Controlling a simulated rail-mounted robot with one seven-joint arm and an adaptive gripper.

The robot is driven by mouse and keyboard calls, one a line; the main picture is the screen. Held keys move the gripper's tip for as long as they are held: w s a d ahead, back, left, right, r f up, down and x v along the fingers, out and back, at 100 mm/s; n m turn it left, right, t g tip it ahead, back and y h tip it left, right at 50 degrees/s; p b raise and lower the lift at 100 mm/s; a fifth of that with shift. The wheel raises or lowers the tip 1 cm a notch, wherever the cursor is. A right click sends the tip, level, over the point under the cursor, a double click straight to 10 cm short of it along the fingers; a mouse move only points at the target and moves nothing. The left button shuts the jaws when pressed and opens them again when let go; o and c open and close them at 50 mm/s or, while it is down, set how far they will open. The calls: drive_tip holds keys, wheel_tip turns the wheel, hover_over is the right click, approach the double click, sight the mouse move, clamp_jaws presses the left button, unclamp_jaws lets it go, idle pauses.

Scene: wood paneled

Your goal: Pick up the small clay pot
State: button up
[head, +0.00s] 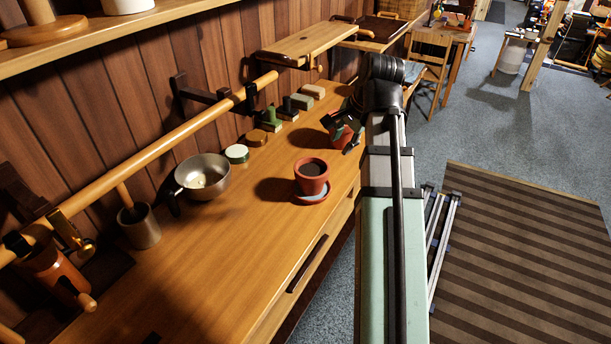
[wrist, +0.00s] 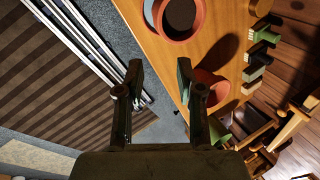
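A clay pot with dark soil (head: 312,169) stands upright on a saucer (head: 311,197) on the wooden counter. It also shows at the top of the wrist view (wrist: 181,18). A second reddish clay pot (head: 335,131) is farther back by the counter's front edge, partly hidden by my gripper (head: 345,133). In the wrist view this second pot (wrist: 212,86) is partly behind the right finger. My gripper (wrist: 160,78) is open, with nothing between its fingers. I cannot tell whether a finger touches the second pot.
A metal pan (head: 203,176), a grey mortar (head: 139,226) and several small blocks (head: 302,102) stand along the wall side of the counter (head: 230,250). A wooden rail (head: 150,144) runs above. A striped rug (head: 520,260) lies on the floor at right.

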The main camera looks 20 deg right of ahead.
drive_tip(key=p, duration=0.2)
approach(322, 174)
drive_tip(key=x, duration=0.5)
drive_tip(key=shift+s+d, duration=0.15)
drive_tip(key=shift+d, duration=0.05)
drive_tip(key=shift+a+p+x, duration=0.15)
drive_tip(key=shift+p+x, duration=0.3)
drive_tip(key=shift+x, duration=0.4)
drive_tip(key=shift+a+p+x, duration=0.1)
drive_tip(key=shift+p+x, duration=0.35)
drive_tip(key=shift+x, duration=1.25)
drive_tip(key=shift+c, duration=0.4)
clamp_jaws()
